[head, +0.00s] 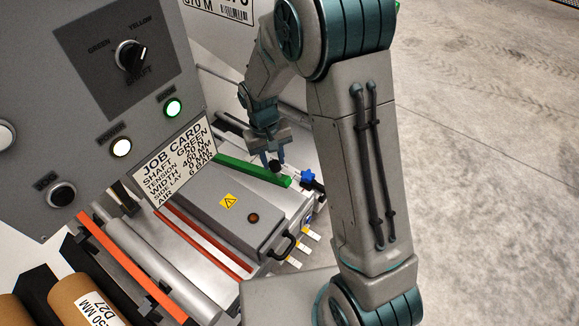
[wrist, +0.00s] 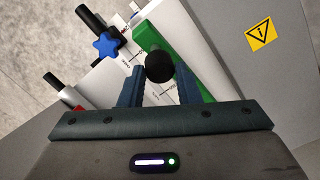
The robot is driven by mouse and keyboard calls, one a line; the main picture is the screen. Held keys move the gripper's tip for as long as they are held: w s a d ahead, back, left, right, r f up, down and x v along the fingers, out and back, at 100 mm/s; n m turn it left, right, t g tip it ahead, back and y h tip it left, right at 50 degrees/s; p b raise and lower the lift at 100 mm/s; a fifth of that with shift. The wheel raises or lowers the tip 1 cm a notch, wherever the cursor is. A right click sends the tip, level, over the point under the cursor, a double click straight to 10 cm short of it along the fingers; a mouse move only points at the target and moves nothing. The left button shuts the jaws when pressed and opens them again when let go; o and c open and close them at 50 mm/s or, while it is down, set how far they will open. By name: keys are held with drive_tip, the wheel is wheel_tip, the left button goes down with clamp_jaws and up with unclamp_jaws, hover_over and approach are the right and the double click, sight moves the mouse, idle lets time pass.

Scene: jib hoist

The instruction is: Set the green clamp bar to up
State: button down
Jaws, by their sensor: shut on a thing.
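The green clamp bar (head: 240,167) is a long green bar lying along the far side of the grey machine housing in the head view. In the wrist view the green bar (wrist: 190,72) runs behind my fingers. A black ball knob (wrist: 159,66) stands by the bar, and it also shows in the head view (head: 274,166). My gripper (wrist: 160,78) reaches down from above with its blue-grey fingers on either side of the knob, shut on it. In the head view my gripper (head: 275,158) is at the bar's right part. The knob's stem is hidden.
A blue star knob (head: 307,176) is close to the bar's right end. A red bar (head: 205,242) and a black handle (head: 284,247) are nearer. The control panel (head: 75,75) and job card (head: 175,157) stand at left. Open floor (head: 490,170) lies to the right.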

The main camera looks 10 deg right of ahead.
drive_tip(key=shift+w+a+r, duration=0.4)
drive_tip(key=shift+a+r, duration=0.15)
drive_tip(key=shift+r, duration=0.15)
